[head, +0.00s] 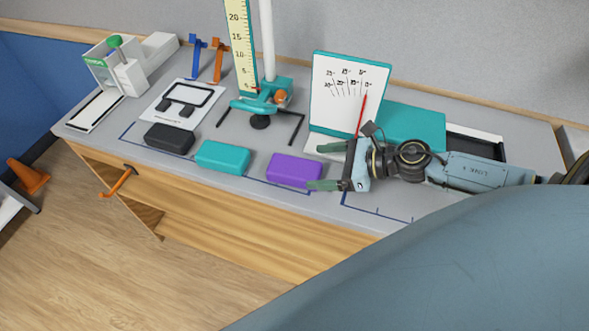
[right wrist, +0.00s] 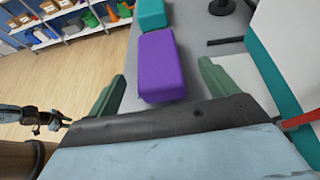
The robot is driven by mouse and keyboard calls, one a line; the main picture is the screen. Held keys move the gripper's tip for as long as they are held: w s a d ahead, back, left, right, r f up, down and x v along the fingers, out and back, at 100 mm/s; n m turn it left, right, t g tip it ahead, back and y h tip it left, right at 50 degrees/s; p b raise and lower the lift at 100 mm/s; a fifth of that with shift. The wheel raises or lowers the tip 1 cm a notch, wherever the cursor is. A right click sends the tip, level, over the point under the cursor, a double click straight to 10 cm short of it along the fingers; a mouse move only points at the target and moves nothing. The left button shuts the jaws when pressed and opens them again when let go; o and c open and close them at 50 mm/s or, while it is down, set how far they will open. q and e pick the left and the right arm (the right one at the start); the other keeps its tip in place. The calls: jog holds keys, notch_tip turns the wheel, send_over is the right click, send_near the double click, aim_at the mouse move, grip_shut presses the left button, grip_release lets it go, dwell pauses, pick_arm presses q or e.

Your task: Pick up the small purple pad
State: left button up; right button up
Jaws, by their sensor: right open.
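The small purple pad (head: 294,170) lies on the grey bench top near its front edge, with a teal pad (head: 222,156) to its left. My right gripper (head: 322,167) is open and empty, just to the right of the purple pad, its two green fingers pointing left. In the right wrist view the purple pad (right wrist: 162,66) lies ahead of and between the spread fingers (right wrist: 160,88), apart from both, as far as I can tell. My left gripper does not show in the head view.
A white dial board (head: 347,92) with a red needle stands close behind my right gripper. A black pad (head: 169,138) lies left of the teal one. A stand with a yellow scale (head: 241,45) is behind them.

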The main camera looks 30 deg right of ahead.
aim_at(299, 168)
jog(key=shift+w+a+f, duration=0.15)
jog(key=shift+w+a, duration=0.25)
jog(key=shift+w+a+f, duration=0.15)
jog(key=shift+w+a, duration=0.1)
jog(key=shift+a, duration=0.05)
jog(key=p+x, duration=0.1)
jog(key=x, duration=0.2)
jog(key=shift+a, duration=0.25)
jog(key=shift+w+a+f+p, duration=0.25)
jog(key=shift+w+a+p, duration=0.1)
jog(key=shift+w, duration=0.1)
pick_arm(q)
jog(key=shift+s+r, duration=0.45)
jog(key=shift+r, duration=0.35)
pick_arm(e)
jog(key=shift+c, duration=0.4)
jog(key=c, duration=1)
